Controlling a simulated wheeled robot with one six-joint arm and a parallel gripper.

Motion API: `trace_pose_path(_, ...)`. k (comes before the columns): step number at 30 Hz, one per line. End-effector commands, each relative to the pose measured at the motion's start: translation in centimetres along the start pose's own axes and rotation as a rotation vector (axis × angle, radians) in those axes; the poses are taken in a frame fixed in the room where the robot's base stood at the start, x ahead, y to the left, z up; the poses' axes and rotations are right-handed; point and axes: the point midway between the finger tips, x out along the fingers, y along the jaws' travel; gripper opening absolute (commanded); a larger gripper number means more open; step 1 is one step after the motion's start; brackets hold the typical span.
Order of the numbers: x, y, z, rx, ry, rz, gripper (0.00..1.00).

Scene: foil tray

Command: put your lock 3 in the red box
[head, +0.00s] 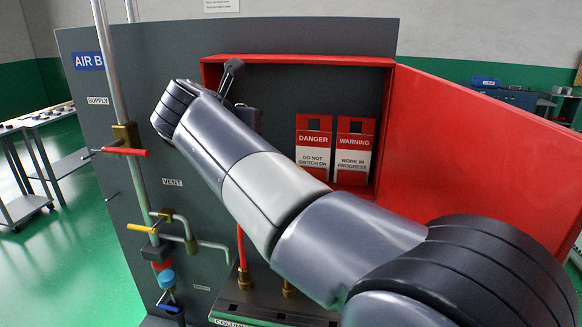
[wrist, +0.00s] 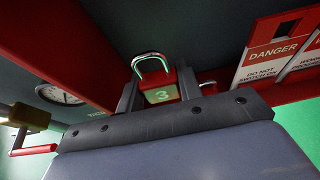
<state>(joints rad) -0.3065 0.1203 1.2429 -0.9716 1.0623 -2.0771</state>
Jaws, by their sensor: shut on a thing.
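Lock 3 (wrist: 161,94) is a small red padlock with a shiny shackle and a pale label bearing a green 3. My gripper (wrist: 158,86) is shut on its body, with one dark finger on each side; the shackle points up and away. The red box (head: 300,60) is open on the grey panel in the head view, its large red door (head: 490,150) swung to the right. In the head view my arm crosses the box's left part and hides the lock. Whether the lock is inside the box I cannot tell.
A DANGER tag (head: 314,145) and a WARNING tag (head: 355,148) hang in the box's right part. Left of the box are pipes with a red-handled valve (head: 125,151) and a yellow handle (head: 142,228). A gauge (wrist: 60,94) shows at left in the wrist view.

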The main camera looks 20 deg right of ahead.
Motion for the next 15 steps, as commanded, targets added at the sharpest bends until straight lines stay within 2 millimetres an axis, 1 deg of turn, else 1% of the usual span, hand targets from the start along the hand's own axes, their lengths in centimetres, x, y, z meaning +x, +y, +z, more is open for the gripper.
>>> trace_pose_path(6, 1.5, -0.1, -3.8, -0.003, 0.003, -0.001, 0.11)
trace_pose_path(9, 2.0, 0.0, -5.0, -0.001, 0.001, -0.001, 0.11)
trace_pose_path(13, 2.5, 0.0, -6.0, -0.001, 0.001, 0.000, 0.11)
trace_pose_path(15, 2.9, 0.0, -7.0, -0.003, 0.002, -0.001, 0.11)
